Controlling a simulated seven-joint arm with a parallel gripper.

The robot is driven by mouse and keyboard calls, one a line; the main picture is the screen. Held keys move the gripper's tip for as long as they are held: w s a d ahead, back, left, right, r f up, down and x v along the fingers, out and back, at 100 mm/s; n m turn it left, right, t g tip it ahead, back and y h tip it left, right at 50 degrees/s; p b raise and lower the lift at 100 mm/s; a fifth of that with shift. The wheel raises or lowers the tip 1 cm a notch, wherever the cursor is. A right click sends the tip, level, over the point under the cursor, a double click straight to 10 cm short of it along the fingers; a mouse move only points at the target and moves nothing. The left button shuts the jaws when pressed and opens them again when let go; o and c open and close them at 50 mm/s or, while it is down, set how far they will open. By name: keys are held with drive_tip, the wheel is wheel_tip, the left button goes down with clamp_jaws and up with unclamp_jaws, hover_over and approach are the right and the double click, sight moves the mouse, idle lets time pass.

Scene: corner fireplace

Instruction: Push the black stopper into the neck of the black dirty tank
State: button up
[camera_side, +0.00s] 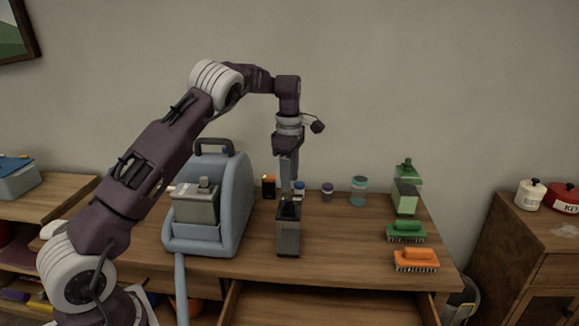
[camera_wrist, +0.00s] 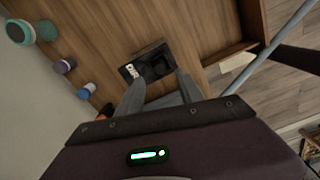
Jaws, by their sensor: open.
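The dark tank (camera_side: 288,240) stands upright near the front edge of the wooden table, and its top shows in the wrist view (camera_wrist: 131,71). A black piece (camera_side: 290,209), which looks like the stopper, is at the tank's top. It appears as a dark round shape in the wrist view (camera_wrist: 157,66). I cannot tell how deep it sits in the neck. My gripper (camera_side: 289,192) points down just above the tank. In the wrist view my gripper's fingers (camera_wrist: 160,80) are apart, on either side of the black piece; contact is unclear.
A blue-grey machine (camera_side: 237,205) with a grey tank (camera_side: 196,208) stands close on the left. Small jars (camera_side: 359,188) line the back. A green bottle (camera_side: 406,195), a green brush (camera_side: 406,232) and an orange brush (camera_side: 416,260) are at the right. The tabletop between is clear.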

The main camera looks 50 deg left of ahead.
sight(290, 199)
drive_tip(key=s+d+r+m+t, duration=0.1)
drive_tip(key=s+d+r+m, duration=0.15)
drive_tip(key=r, duration=0.45)
drive_tip(key=s+d+r+m, duration=0.2)
drive_tip(key=s+r, duration=0.1)
drive_tip(key=r, duration=0.4)
drive_tip(key=s+d+r+m+t+h, duration=0.1)
drive_tip(key=s+d+r+m, duration=0.2)
drive_tip(key=s+d, duration=0.15)
drive_tip(key=s+d+r+m+t, duration=0.1)
drive_tip(key=s+d+r+m, duration=0.1)
drive_tip(key=s+d+m, duration=0.3)
drive_tip(key=s+d+f+m+t, duration=0.1)
drive_tip(key=s+d+f+m, duration=0.2)
drive_tip(key=s, duration=0.7)
drive_tip(key=s+d+f+m+t+y, duration=0.1)
drive_tip(key=s+d+f+m, duration=0.1)
drive_tip(key=s+m, duration=0.6)
drive_tip(key=shift+s+d+f+t, duration=0.35)
drive_tip(key=shift+s+f, duration=0.2)
drive_tip(key=shift+s, duration=0.55)
drive_tip(key=shift+m, duration=0.25)
